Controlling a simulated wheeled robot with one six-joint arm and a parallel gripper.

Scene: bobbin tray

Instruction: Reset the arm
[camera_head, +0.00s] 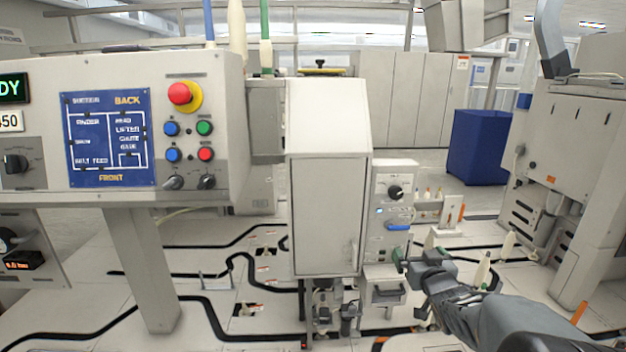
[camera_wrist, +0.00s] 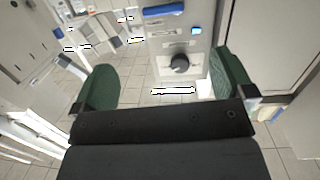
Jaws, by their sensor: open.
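My gripper (camera_head: 408,258) is in the lower right of the head view, at the end of my grey arm, beside a small control box (camera_head: 394,183) with a black knob. In the wrist view its two green finger pads (camera_wrist: 165,82) stand wide apart with nothing between them. The control box's black knob (camera_wrist: 181,64) and blue handle (camera_wrist: 164,11) show beyond the fingers. I cannot tell how far the fingertips are from the box.
A white cabinet (camera_head: 328,180) stands left of the box. A control panel (camera_head: 200,130) with a red button is farther left. White bobbins (camera_head: 483,270) stand behind my arm. A blue bin (camera_head: 480,147) and a machine (camera_head: 570,160) are at right. Black lines cross the floor.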

